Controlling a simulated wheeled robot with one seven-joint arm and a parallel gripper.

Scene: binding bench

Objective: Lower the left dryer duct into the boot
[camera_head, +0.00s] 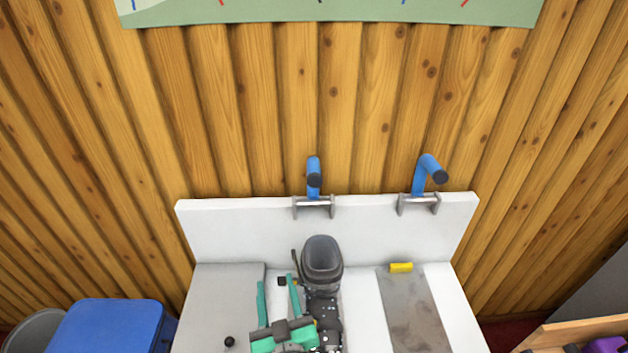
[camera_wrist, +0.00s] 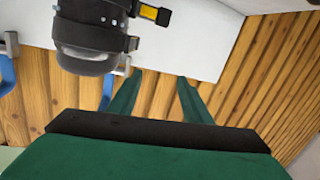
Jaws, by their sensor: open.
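The left dryer duct (camera_head: 313,186) is a blue tube with a dark end, standing raised on a hinge bracket on the white backboard. It also shows partly in the wrist view (camera_wrist: 107,90), beside the boot. The boot (camera_head: 322,262) is dark grey and stands on the bench in front of that duct, with its top open. Its strapped cuff shows inverted in the wrist view (camera_wrist: 90,38). My gripper (camera_head: 276,281) is open and empty, just left of the boot. Its two green fingers (camera_wrist: 160,76) point towards the wall, with nothing between them. My arm hides part of the bench.
A second blue duct (camera_head: 428,170) stands raised on the right. A grey strip (camera_head: 413,310) with a yellow block (camera_head: 401,267) lies right of the boot. A blue-lidded bin (camera_head: 108,325) is at left, a wooden crate (camera_head: 575,332) at right. White bench between boot and strip is clear.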

